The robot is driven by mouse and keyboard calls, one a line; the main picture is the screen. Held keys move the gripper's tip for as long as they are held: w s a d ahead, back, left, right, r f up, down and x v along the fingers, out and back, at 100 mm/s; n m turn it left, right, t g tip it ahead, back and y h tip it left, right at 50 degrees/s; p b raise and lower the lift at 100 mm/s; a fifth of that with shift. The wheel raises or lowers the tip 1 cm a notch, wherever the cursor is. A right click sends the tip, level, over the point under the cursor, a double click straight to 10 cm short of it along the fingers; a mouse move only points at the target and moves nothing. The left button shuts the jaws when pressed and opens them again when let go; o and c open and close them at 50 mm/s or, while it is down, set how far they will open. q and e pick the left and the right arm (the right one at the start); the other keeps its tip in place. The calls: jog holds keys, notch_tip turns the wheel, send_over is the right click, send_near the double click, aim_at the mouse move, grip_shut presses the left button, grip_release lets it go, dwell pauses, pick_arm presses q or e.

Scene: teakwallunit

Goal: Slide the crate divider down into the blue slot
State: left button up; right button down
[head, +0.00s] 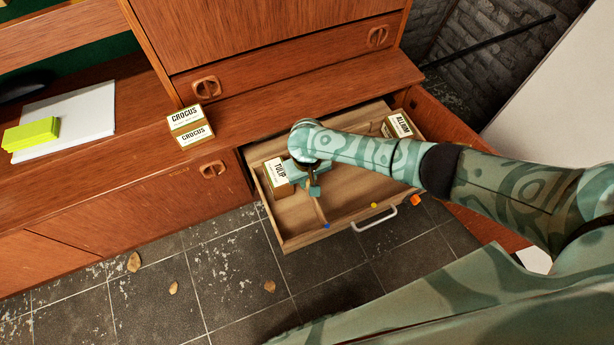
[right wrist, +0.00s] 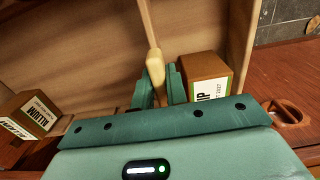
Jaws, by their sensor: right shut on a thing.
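The crate divider shows in the right wrist view as a thin wooden board with a pale thicker grip (right wrist: 154,66). My right gripper (head: 312,184) is shut on that grip; its green fingers also show in the right wrist view (right wrist: 160,88). In the head view the divider (head: 319,208) runs across the open wooden drawer (head: 350,183) toward the blue mark (head: 327,226) on the front rim. My gripper hides much of it, and I cannot tell how deep it sits in the slot. My left gripper is not in view.
A TULIP box (head: 275,174) stands left of the gripper in the drawer, an ALLIUM box (head: 397,126) at the far right. The rim also has yellow (head: 374,205) and orange (head: 416,200) marks. CROCUS boxes (head: 189,125) stand on the ledge. The drawer's middle is bare.

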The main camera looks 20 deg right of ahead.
pick_arm(q)
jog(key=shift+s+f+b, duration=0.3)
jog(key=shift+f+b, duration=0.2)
jog(key=shift+b, duration=0.05)
pick_arm(e)
jog(key=shift+f, duration=1.2)
jog(key=c, duration=1.3)
grip_release()
notch_tip(320, 180, up, 2)
jog(key=shift+w+r+p, duration=0.15)
jog(key=shift+p, duration=0.7)
notch_tip(320, 180, up, 8)
jog(key=p, duration=0.5)
pick_arm(q)
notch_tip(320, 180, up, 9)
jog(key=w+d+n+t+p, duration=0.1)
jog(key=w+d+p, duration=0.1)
jog(key=p, duration=0.2)
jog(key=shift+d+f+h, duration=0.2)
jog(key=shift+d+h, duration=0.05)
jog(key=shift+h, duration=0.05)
pick_arm(e)
notch_tip(320, 180, up, 6)
jog(key=shift+f, duration=0.1)
